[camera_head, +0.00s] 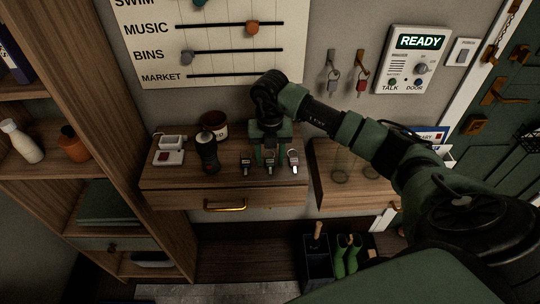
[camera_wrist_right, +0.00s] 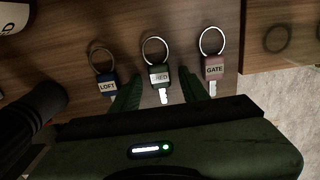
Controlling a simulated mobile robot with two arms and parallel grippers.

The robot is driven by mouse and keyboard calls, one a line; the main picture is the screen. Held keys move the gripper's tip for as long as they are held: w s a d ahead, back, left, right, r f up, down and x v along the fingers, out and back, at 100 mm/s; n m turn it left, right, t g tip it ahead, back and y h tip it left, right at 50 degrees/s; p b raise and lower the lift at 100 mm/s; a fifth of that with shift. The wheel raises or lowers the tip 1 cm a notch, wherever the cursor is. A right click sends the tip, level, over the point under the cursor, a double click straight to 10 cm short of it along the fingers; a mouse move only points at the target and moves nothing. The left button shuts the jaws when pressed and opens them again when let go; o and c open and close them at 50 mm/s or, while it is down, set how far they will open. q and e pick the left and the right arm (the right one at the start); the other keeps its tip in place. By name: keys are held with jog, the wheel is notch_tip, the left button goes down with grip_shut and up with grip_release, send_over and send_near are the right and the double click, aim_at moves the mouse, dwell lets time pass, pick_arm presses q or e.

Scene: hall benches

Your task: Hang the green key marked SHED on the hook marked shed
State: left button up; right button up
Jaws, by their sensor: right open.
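Three tagged keys with rings lie in a row on the wooden shelf top. The green key (camera_wrist_right: 160,77) is in the middle, its label partly hidden and reading "HED"; it also shows in the head view (camera_head: 269,168). My right gripper (camera_wrist_right: 160,92) is open above it, one finger on each side, not closed on it; it also shows in the head view (camera_head: 270,153). The blue LOFT key (camera_wrist_right: 107,87) is on the left and the pink GATE key (camera_wrist_right: 213,70) on the right. Hook markings are not readable. My left gripper is not in view.
On the wall, a grey key (camera_head: 333,77) and a red key (camera_head: 361,86) hang from hooks. A black-and-red cylindrical object (camera_head: 208,153), a mug (camera_head: 215,124) and a white device (camera_head: 168,157) stand left of the keys.

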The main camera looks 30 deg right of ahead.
grip_shut()
jog(key=shift+r+p, duration=2.8)
jog(key=shift+r, duration=1.2)
